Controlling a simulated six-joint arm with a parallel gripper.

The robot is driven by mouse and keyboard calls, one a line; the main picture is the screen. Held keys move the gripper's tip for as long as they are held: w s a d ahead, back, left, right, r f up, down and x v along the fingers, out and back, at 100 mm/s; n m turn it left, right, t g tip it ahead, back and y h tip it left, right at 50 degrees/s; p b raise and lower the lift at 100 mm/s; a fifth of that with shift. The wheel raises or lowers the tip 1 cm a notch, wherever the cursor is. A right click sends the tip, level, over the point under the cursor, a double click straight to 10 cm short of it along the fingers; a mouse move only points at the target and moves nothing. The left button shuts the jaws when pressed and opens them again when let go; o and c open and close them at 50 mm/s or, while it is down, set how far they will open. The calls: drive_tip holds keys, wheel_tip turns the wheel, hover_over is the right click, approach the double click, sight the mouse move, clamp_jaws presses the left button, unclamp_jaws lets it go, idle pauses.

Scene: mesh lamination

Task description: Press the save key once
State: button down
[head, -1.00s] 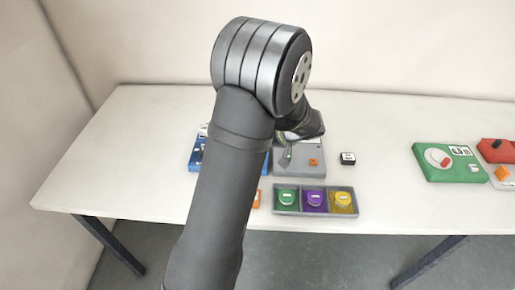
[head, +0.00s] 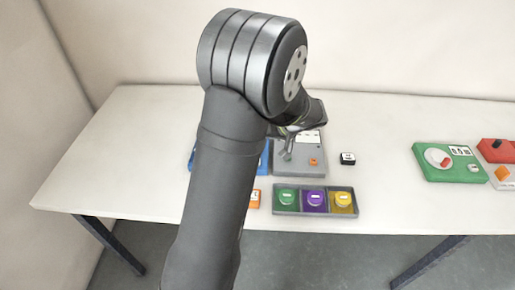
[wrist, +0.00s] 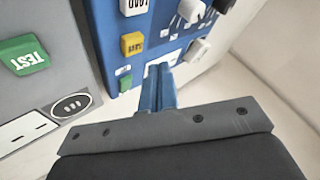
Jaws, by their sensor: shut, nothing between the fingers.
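In the wrist view a yellow key (wrist: 132,44) with small dark lettering, perhaps the save key, sits on a blue panel (wrist: 112,52). My gripper (wrist: 160,72) is shut and empty, its fingers pointing at a white patch on that panel, to the lower right of the yellow key. I cannot tell whether the fingertips touch the panel. In the head view my gripper (head: 287,154) shows over the left part of a grey panel (head: 292,169), and my arm hides most of the blue panel (head: 265,160).
The wrist view shows a green TEST key (wrist: 25,53), a small green button (wrist: 125,83) and a white knob (wrist: 192,10). In the head view a tray (head: 272,200) holds green, purple and yellow pieces.

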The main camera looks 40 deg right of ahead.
drive_tip(key=shift+r, duration=1.65)
wheel_tip(320, 180, up, 4)
drive_tip(key=shift+f, duration=0.1)
drive_tip(key=shift+f, duration=0.1)
